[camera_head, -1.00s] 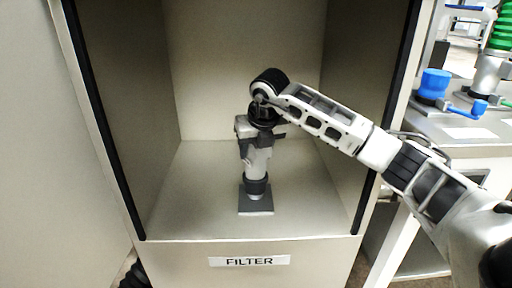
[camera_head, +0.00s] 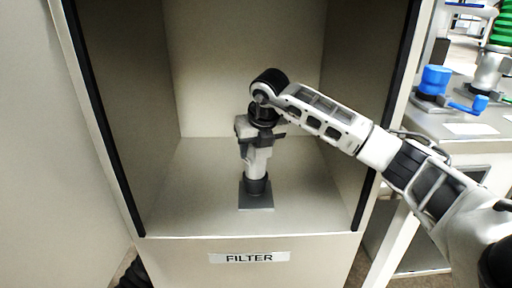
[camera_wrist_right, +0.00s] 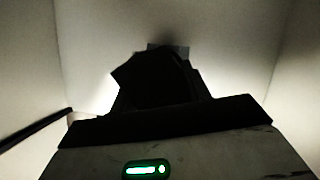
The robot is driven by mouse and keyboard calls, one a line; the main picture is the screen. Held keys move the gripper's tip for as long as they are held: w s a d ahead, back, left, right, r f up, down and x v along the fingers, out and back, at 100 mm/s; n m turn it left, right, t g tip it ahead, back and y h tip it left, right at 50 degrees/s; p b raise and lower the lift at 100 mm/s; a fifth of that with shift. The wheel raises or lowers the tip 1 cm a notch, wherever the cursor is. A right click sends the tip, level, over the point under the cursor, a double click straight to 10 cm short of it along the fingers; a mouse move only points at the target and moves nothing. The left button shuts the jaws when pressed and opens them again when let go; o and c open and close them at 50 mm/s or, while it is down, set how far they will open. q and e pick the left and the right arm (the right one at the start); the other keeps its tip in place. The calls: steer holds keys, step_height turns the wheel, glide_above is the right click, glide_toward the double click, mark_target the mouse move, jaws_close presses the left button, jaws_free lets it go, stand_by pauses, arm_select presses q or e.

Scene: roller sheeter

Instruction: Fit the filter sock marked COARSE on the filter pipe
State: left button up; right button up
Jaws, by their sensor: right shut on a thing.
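My right gripper (camera_head: 257,143) points down inside the cabinet, shut on the upper part of a pale upright cylinder (camera_head: 256,164), which looks like the filter sock. No COARSE marking can be read on it. Below it a black collar (camera_head: 256,187) stands on a dark square base plate (camera_head: 256,201), in line with the cylinder. The filter pipe itself cannot be told apart; whether the sock is around it is unclear. In the right wrist view the dark gripper shape (camera_wrist_right: 158,80) hides what it holds. My left gripper is not in view.
The cabinet (camera_head: 190,222) has side walls close on both sides and a FILTER label (camera_head: 249,257) on its front. At right, a bench (camera_head: 480,135) carries a blue cup-like part (camera_head: 435,79) and a green ribbed part (camera_head: 503,36). The cabinet floor around the base plate is clear.

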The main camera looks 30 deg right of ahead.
steer(key=shift+f, duration=0.45)
stand_by(0.3)
steer(key=o, duration=1.5)
steer(key=shift+r, duration=0.2)
arm_select(q)
steer(key=p, duration=0.2)
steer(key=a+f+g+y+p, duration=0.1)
steer(key=p, duration=0.1)
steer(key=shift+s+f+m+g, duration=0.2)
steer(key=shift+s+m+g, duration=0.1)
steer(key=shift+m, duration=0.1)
arm_select(e)
steer(key=v, duration=1.5)
steer(key=shift+s+r, duration=0.25)
